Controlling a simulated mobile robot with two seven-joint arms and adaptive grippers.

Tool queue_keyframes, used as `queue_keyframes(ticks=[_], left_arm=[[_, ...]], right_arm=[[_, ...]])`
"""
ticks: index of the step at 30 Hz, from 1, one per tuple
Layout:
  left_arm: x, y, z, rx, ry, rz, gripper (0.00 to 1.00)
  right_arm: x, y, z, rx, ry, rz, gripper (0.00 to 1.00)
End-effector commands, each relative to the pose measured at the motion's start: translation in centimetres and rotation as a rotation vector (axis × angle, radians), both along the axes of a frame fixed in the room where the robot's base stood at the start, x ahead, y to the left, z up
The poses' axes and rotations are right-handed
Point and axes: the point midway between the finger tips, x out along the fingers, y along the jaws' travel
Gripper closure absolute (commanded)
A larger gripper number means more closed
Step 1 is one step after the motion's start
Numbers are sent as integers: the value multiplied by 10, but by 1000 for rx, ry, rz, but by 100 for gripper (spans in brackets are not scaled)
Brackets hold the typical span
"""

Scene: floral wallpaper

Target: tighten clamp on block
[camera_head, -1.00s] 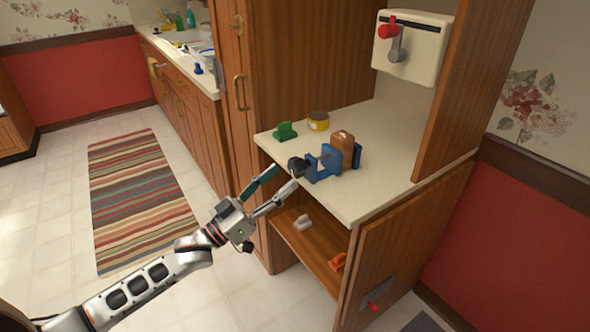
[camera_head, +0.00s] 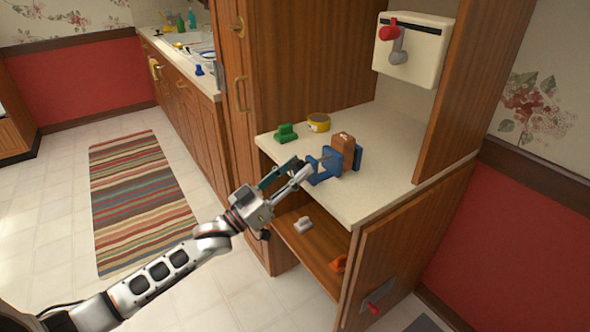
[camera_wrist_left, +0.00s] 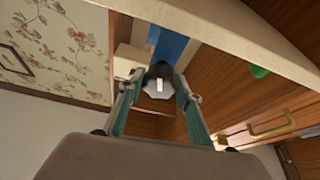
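The blue clamp (camera_head: 329,166) stands on the cream counter, with the brown block (camera_head: 345,141) between its jaws. The fingers are apart, one on each side of the knob. I cannot tell whether they touch it. My right gripper is not in view.
A green object (camera_head: 286,133) and a yellow tape roll (camera_head: 318,122) sit behind the clamp on the counter (camera_head: 385,180). The shelf below holds a white object (camera_head: 303,225) and an orange one (camera_head: 338,264). The counter's front edge is close to my gripper.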

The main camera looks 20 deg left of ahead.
Motion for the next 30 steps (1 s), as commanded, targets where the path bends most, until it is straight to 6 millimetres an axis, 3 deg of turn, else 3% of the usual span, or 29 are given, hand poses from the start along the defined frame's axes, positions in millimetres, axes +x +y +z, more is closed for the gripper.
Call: queue_keyframes(ticks=[13,30], left_arm=[[0,0,-1,106,-83,-1,87],[0,0,0,509,-397,0,87]], right_arm=[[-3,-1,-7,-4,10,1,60],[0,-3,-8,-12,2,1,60]])
